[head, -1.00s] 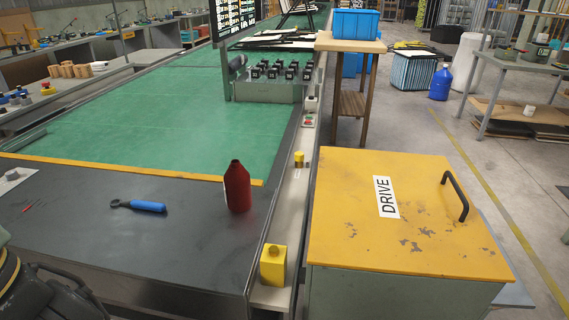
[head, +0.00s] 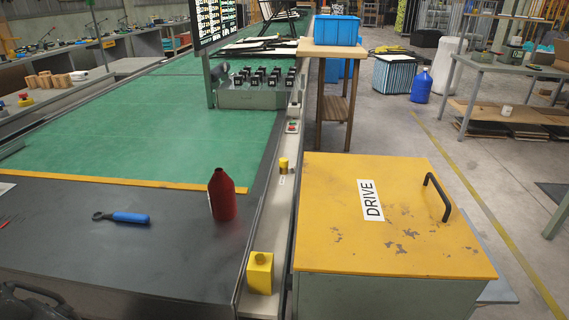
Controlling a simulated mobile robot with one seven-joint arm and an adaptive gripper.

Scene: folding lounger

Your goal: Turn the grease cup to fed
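A small yellow cylindrical cup (head: 283,165), which looks like the grease cup, stands upright on the pale rail along the right edge of the conveyor bed. A small white label lies just in front of it, too small to read. Which way the cup is turned cannot be told. My gripper is not in view; only a dark part, probably of my arm, shows at the bottom left corner, well away from the cup.
A yellow block (head: 260,272) with a round top sits nearer on the rail. A dark red bottle (head: 222,195) and a blue-handled wrench (head: 130,217) are on the dark plate. The yellow DRIVE cover (head: 340,245) with its black handle (head: 438,197) fills the right side.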

